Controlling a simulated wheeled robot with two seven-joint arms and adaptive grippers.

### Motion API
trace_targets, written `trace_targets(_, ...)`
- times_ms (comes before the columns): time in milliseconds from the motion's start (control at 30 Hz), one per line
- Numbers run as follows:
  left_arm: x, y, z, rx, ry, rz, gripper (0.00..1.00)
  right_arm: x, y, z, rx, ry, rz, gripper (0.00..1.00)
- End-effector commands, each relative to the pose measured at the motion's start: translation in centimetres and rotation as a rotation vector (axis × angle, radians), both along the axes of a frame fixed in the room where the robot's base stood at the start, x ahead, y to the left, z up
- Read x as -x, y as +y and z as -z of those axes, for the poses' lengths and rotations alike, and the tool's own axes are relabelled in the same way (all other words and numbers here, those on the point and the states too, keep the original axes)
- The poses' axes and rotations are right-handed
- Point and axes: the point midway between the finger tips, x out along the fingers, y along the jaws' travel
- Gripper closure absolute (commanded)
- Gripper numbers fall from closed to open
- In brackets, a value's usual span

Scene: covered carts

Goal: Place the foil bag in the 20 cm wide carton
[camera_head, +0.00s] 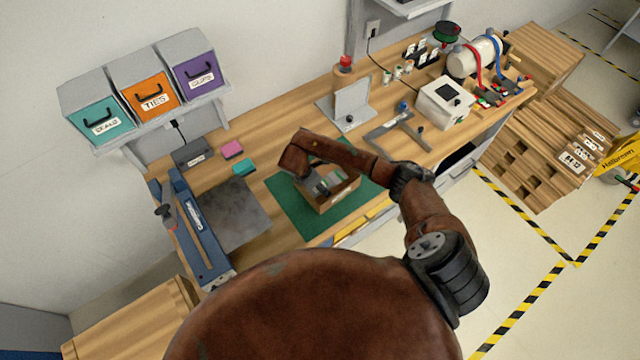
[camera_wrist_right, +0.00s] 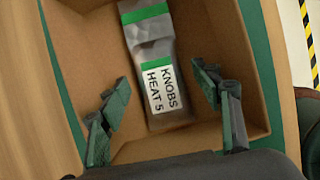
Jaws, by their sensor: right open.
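The foil bag (camera_wrist_right: 150,45) is silver-grey with green bands and a white label reading "KNOBS HEAT 5". In the right wrist view it lies inside the open brown carton (camera_wrist_right: 220,35), near the middle of the floor. My right gripper (camera_wrist_right: 158,97) is open, its dark green fingers spread to either side of the bag's label end and apart from it. In the head view the carton (camera_head: 343,198) stands on a green mat (camera_head: 295,212), with my right wrist above it partly hiding the inside. My left gripper is not in view.
A grey plate (camera_head: 235,212) and blue sealer-like device (camera_head: 195,225) lie left of the mat. Pink (camera_head: 232,149) and teal (camera_head: 244,167) blocks sit behind. A grey bracket (camera_head: 350,103) and white box device (camera_head: 446,102) stand farther right. Labelled bins (camera_head: 150,92) line the wall.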

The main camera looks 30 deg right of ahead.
Motion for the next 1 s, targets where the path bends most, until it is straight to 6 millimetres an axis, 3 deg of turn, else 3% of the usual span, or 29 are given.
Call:
trace_targets(167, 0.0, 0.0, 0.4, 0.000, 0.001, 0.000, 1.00, -0.2, 0.6, -1.3, -0.001, -0.004, -0.003, 0.41)
trace_targets(500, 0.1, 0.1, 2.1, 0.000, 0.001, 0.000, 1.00, 0.0, 3.2, -7.5, 0.000, -0.005, -0.003, 0.41)
trace_targets(700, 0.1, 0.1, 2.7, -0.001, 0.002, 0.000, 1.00, 0.2, 4.3, -10.2, -0.001, -0.003, -0.002, 0.41)
trace_targets(1000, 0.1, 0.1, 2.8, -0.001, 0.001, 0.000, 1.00, 0.3, 4.6, -11.1, 0.000, -0.001, 0.001, 0.41)
